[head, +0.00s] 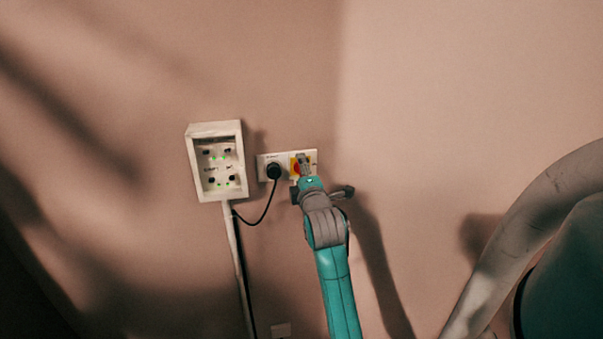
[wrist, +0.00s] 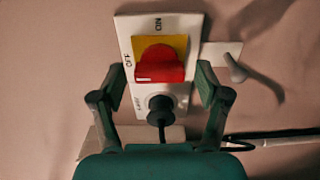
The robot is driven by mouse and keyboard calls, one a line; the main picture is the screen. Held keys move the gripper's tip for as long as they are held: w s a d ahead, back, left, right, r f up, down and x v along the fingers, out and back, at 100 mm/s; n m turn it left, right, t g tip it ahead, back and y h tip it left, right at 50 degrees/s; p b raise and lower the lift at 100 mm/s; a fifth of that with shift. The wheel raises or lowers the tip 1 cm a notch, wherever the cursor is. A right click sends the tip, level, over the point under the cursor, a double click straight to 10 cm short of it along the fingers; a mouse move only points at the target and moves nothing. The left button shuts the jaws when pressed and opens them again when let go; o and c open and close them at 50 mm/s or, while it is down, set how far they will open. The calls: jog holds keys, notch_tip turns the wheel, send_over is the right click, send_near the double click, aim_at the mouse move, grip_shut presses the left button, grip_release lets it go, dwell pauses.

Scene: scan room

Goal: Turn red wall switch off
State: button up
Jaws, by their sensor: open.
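The red wall switch (wrist: 160,68) is a rotary knob on a yellow square (wrist: 177,42) of a white wall plate (wrist: 190,27). In the wrist view, OFF is printed left of it and ON above it. Its grip lies across the picture, with a pale mark toward the left end; I cannot tell for certain which label it points to. My gripper (wrist: 158,84) is open, one finger on each side of the knob, with gaps visible. In the head view my gripper (head: 304,163) is at the plate and partly hides the red switch (head: 295,168).
A black plug (head: 274,171) with a cable sits beside the switch; the plug (wrist: 160,106) is just below the knob in the wrist view. A white panel box (head: 217,161) with green lights hangs at left. A large curved machine (head: 540,230) stands at right.

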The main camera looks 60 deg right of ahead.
jog(key=v, duration=0.7)
jog(key=shift+s+a, duration=0.15)
jog(key=shift+s, duration=0.05)
dwell(0.3)
jog(key=s+a+f+m+t+y, duration=0.2)
jog(key=a+f+y, duration=0.2)
jog(key=a+f, duration=0.7)
jog(key=s+a+f+m+t+y, duration=0.1)
jog(key=s+a+f+y, duration=0.15)
jog(key=a+f, duration=0.85)
jog(key=s+a+m+y, duration=0.2)
jog(key=s+a+y, duration=0.1)
jog(key=s+a, duration=0.5)
jog(key=s+a+m+y, duration=0.3)
jog(key=s+a, duration=0.6)
jog(key=s, duration=0.4)
jog(key=shift+s+f+y, duration=0.25)
jog(key=shift+f+y, duration=0.1)
jog(key=shift+y, duration=0.3)
